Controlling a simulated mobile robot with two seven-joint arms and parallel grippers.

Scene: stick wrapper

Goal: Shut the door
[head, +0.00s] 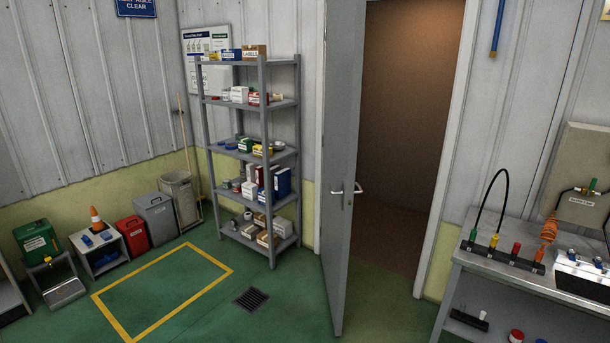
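The grey door (341,150) stands open in the middle of the head view. It is hinged at the left side of the doorway and swung out into the room, so I see it nearly edge-on. A lever handle (355,189) shows on its edge side at about mid height. The door frame (450,150) is pale, and the opening (405,130) behind the door is dark brown and empty. Neither of my grippers is in view.
A grey shelf unit (298,150) with boxes stands left of the door. A grey workbench (515,283) with tools stands right of the doorway. The green floor (285,322) before the door is clear, with a drain grate (251,299). Bins (155,216) line the left wall.

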